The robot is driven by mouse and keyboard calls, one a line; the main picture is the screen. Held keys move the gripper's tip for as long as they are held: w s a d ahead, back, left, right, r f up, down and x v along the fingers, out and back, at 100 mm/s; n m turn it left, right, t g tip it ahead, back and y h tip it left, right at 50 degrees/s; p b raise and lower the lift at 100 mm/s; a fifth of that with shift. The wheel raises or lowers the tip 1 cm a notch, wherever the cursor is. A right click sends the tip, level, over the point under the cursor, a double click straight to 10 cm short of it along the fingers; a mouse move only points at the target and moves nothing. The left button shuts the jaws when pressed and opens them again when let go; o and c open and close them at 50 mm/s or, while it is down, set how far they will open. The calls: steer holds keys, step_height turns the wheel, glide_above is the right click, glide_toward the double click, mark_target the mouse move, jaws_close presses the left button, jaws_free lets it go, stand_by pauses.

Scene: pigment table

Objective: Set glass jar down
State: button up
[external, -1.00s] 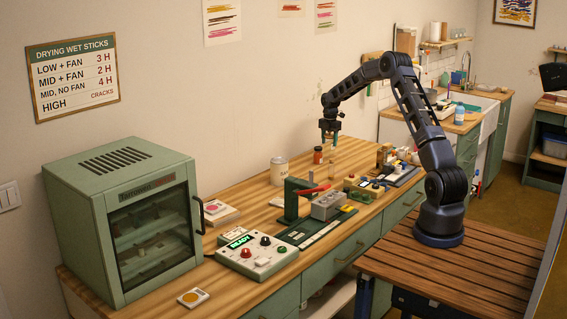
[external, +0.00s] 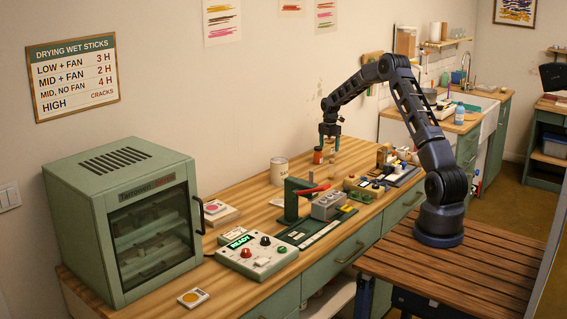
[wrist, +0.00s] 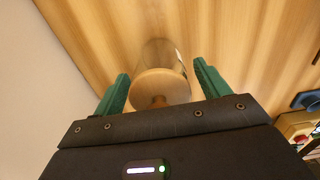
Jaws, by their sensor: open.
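The glass jar (wrist: 160,72) is clear with a tan, cork-like end and a small brown knob. In the wrist view it sits between the two green fingers of my gripper (wrist: 161,70), over the wooden table, with a visible gap on each side. My gripper is open and does not appear to grip the jar. In the external view my gripper (external: 330,140) is low over the back of the table. The glass jar (external: 332,157) is small and faint just below it, so its contact with the table is hard to make out.
A small reddish jar (external: 318,155) stands close on the left of my gripper. A cream can (external: 279,171) is farther left, near a green press (external: 291,200) with a red handle. Small items crowd the table on the right. Bare wood (external: 350,150) shows behind them.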

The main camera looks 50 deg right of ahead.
step_height(320, 180, up, 11)
steer(key=shift+r, duration=0.2)
steer(key=shift+a+r, duration=0.15)
steer(key=shift+r, duration=0.4)
steer(key=s+a+r+m+t+h, duration=0.15)
steer(key=s+a+r+m, duration=0.65)
steer(key=s+a+r, duration=1.35)
steer(key=s+a+m+t, duration=0.1)
steer(key=s+a+m, duration=0.1)
steer(key=s+a, duration=0.4)
steer(key=s+a+m+t, duration=0.1)
steer(key=s+a+m, duration=0.25)
steer(key=s, duration=0.45)
steer(key=s+a+f+m, duration=0.2)
steer(key=s, duration=0.6)
steer(key=s+a+f+m+t+y, duration=0.1)
steer(key=s+a+f+m, duration=0.1)
steer(key=s, duration=0.6)
steer(key=shift+a+f, duration=0.3)
steer(key=shift+f, duration=0.25)
